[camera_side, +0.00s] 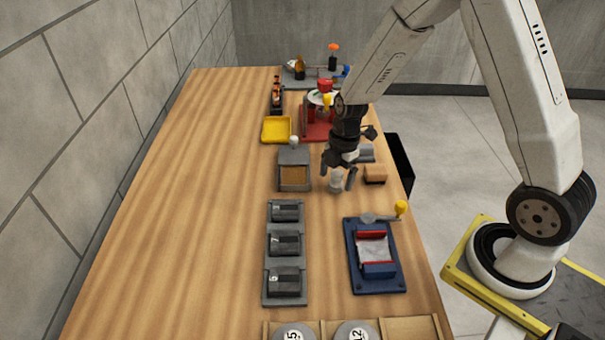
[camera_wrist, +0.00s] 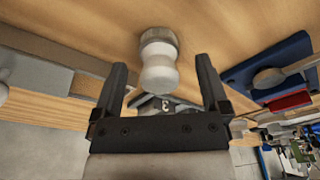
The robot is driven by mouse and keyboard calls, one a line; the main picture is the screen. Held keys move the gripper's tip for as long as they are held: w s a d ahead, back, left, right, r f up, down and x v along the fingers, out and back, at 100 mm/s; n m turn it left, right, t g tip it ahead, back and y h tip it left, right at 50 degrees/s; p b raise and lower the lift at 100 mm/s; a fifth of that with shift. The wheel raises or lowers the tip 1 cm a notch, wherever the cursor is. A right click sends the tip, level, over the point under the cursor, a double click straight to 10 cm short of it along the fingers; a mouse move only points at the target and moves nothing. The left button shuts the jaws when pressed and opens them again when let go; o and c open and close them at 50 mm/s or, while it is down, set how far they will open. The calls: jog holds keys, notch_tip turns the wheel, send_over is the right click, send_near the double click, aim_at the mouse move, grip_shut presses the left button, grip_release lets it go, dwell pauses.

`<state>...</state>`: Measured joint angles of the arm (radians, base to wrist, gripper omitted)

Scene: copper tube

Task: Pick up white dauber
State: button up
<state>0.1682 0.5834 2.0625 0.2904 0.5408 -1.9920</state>
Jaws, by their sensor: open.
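A small white dauber (camera_side: 336,182) stands on the wooden table, below my gripper in the side view. In the wrist view the dauber (camera_wrist: 158,68) has a pale rounded body and a grey-brown band at the end against the table. My gripper (camera_side: 338,172) points down over it and is open. In the wrist view the two dark fingers of my gripper (camera_wrist: 160,68) lie to either side of the dauber, with a gap on each side. I see no contact between the fingers and the dauber.
A blue fixture (camera_side: 375,258) with a yellow-knobbed handle lies nearer. A grey rack (camera_side: 285,245) holds dark blocks. The table's left side is clear.

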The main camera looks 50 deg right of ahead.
jog(key=shift+a+f, duration=0.1)
jog(key=shift+f, duration=0.55)
grip_shut()
jog(key=shift+r, duration=0.15)
jog(key=shift+r, duration=0.7)
jog(key=s+a+r, duration=0.1)
jog(key=s+r, duration=1)
jog(key=s, duration=0.3)
jog(key=shift+r, duration=0.15)
